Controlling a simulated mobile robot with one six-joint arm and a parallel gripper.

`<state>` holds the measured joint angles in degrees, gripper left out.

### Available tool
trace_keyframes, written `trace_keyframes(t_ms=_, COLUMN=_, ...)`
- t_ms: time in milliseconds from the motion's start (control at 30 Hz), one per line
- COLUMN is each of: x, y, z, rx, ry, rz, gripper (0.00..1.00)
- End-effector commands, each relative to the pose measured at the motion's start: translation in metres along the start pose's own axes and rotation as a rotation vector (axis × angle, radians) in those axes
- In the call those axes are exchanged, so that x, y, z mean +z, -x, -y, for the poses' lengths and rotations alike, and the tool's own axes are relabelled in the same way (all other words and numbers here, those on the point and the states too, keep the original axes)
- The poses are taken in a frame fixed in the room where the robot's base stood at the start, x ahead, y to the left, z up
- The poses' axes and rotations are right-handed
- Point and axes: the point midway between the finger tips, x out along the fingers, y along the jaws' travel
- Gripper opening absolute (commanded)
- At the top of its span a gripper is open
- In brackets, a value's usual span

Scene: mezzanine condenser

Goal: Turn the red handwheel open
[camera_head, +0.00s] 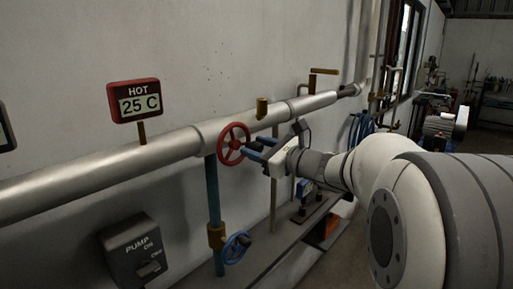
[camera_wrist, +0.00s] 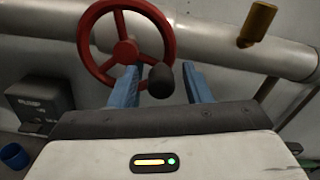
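The red handwheel (camera_head: 234,144) is mounted on the large silver pipe, left of my gripper (camera_head: 257,148) in the head view. In the wrist view, the red handwheel (camera_wrist: 126,52) shows its rim, spokes and hub, with a dark knob (camera_wrist: 161,80) near its lower right rim. My gripper's two blue fingers (camera_wrist: 162,86) are apart. The knob appears between them in the picture, closer to the left finger, with a gap to the right finger. The left finger overlaps the lower part of the wheel. I cannot tell whether either finger touches the knob or wheel.
A display (camera_head: 136,101) reads HOT 25 C above the silver pipe (camera_head: 110,172). A pump switch box (camera_head: 134,255) is at lower left. A blue handwheel (camera_head: 237,246) sits low on a vertical blue pipe (camera_head: 212,195). A brass fitting (camera_wrist: 257,23) stands on the pipe at right.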

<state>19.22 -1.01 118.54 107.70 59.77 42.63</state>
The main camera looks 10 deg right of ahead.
Motion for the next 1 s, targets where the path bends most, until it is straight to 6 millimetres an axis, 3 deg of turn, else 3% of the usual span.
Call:
trace_keyframes(t_ms=500, x=-0.0003, y=0.0007, z=0.0003, rx=0.0, ry=0.0, rz=-0.001, gripper=0.01)
trace_keyframes(t_ms=1000, x=-0.0007, y=0.002, z=0.0024, rx=-0.003, ry=0.143, rz=0.0, gripper=0.01)
